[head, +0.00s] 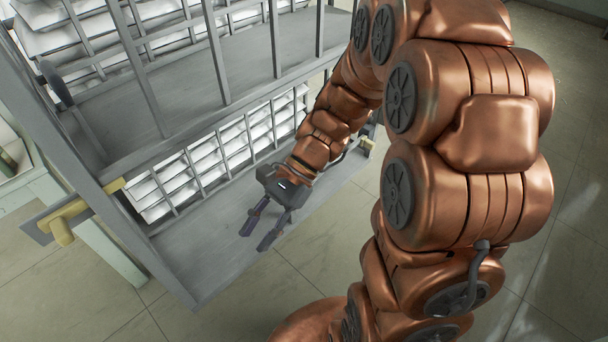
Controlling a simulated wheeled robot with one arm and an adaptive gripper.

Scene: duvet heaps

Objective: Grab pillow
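My gripper (263,226) is open and empty, with its two dark fingers apart and pointing down and left. It hangs over the grey lower shelf (200,252), in front of a barred compartment. White layered items (228,150) fill this compartment behind the grey bars. I cannot tell whether any of them is a pillow. More white stacks (60,38) show in the upper compartment at the top left. No single pillow can be made out clearly, and my copper arm hides part of the right side.
A grey metal rack frame (130,235) with upright bars surrounds the shelves. A yellow-brown latch or handle (75,215) sticks out at its left. Tiled floor (245,308) is open in front, and more bare floor lies at the right.

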